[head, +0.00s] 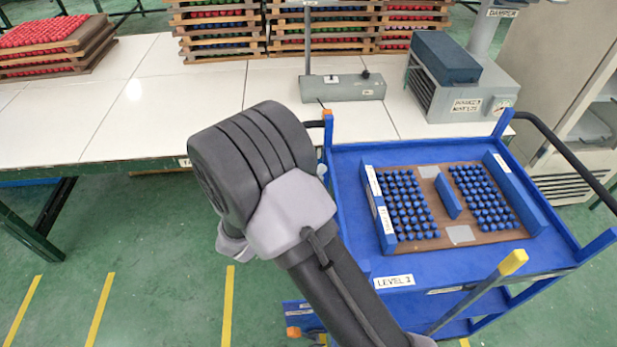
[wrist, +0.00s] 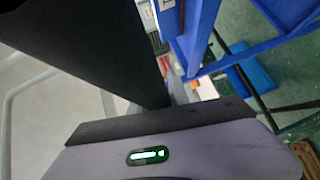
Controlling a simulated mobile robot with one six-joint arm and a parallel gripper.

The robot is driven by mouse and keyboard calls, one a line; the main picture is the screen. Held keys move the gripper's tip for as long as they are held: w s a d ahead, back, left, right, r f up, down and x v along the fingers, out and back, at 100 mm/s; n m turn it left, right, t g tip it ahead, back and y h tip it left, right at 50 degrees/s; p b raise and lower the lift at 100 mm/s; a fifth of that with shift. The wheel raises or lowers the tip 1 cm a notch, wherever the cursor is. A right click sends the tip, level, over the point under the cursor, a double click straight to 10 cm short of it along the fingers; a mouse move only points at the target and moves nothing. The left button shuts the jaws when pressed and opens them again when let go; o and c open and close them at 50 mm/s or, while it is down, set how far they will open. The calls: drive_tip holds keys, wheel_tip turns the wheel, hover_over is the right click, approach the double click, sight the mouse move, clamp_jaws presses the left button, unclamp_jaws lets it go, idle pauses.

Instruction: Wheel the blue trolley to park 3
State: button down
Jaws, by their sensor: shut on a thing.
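The blue trolley (head: 350,160) stands at the right in the head view, close against the white-topped table. Its top deck bears a brown tray (head: 430,215) with two blocks of small blue pieces. Blue framework of the trolley also fills the upper right of the wrist view (wrist: 200,35). My arm crosses the head view in front of the trolley's left side, and the gripper end is out of that picture. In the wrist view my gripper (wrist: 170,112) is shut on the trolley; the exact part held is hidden. No park 3 sign is readable.
The white table (head: 150,105) runs along the back, with stacked trays of red pieces (head: 50,45) and a grey machine (head: 455,90) on it. A beige cabinet (head: 545,60) stands at right. Yellow floor lines (head: 228,305) mark the clear green floor at lower left.

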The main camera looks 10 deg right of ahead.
drive_tip(key=shift+r, duration=0.25)
drive_tip(key=c, duration=1.4)
unclamp_jaws()
drive_tip(key=shift+d, duration=0.1)
drive_tip(key=shift+o, duration=0.7)
drive_tip(key=shift+f, duration=0.1)
drive_tip(key=p+v, duration=0.4)
drive_tip(key=v, duration=1.3)
drive_tip(key=shift+s, duration=0.1)
